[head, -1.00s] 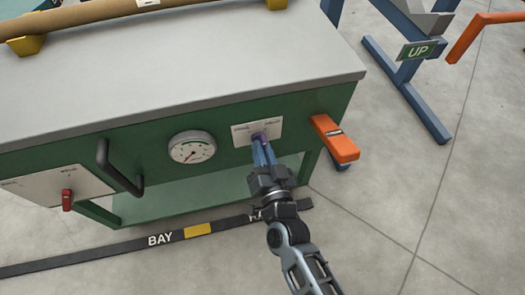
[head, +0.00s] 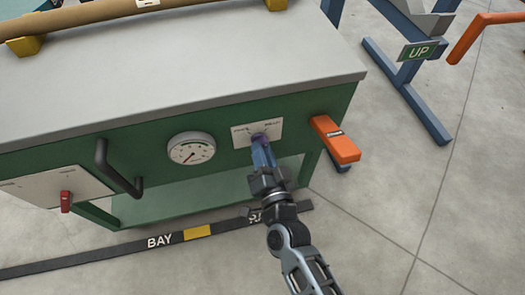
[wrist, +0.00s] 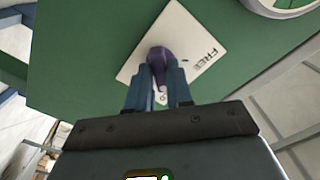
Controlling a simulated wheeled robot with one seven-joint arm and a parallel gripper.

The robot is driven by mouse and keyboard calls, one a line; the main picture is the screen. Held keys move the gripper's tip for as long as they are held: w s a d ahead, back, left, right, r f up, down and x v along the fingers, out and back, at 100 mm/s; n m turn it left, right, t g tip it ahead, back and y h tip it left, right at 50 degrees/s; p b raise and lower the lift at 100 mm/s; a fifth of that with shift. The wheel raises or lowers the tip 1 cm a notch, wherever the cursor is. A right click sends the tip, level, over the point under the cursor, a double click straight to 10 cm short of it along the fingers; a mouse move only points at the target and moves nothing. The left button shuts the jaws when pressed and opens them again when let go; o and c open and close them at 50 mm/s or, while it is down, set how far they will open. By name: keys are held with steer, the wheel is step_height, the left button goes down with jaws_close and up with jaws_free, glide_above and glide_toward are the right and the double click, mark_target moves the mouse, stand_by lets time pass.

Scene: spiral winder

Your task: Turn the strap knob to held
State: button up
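The strap knob (head: 262,137) is a small purple knob on a white label plate (head: 242,137) on the green front panel. In the wrist view the knob (wrist: 158,54) sits between the two blue fingers of my gripper (wrist: 159,72), one on each side and seemingly touching it. My gripper (head: 263,152) reaches the knob from the front and below in the head view. The word FREE (wrist: 203,62) shows on the plate to the right of the knob. The fingers partly hide the plate's other marking, and I cannot read where the knob points.
A round gauge (head: 191,148) is left of the plate and an orange handle (head: 336,140) is close on its right. A black bar handle (head: 117,168) and a red switch (head: 66,201) are farther left. The grey tabletop (head: 180,70) overhangs above.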

steer(key=o, duration=0.4)
steer(key=shift+c, duration=0.2)
steer(key=v, duration=0.7)
steer(key=shift+s+b, duration=0.3)
steer(key=shift+s, duration=0.1)
steer(key=shift+s+d+r, duration=0.1)
steer(key=shift+d, duration=0.1)
steer(key=s+d+r+n+g+h+p, duration=0.1)
steer(key=s+d+r+h+p, duration=0.15)
steer(key=s+d+r, duration=0.45)
steer(key=s+d+r+h+p, duration=0.1)
steer(key=s+d+r+p, duration=0.3)
steer(key=s, duration=0.6)
steer(key=s+d+r+n+p, duration=0.2)
steer(key=s+d+r, duration=0.2)
steer(key=s+r, duration=0.2)
steer(key=s+d+r+n+g+h+p, duration=0.1)
steer(key=s+d+r, duration=0.4)
steer(key=r, duration=0.5)
steer(key=shift+s+r+n+g+p, duration=0.3)
steer(key=shift+s+r+n+p, duration=0.15)
steer(key=shift+p, duration=0.6)
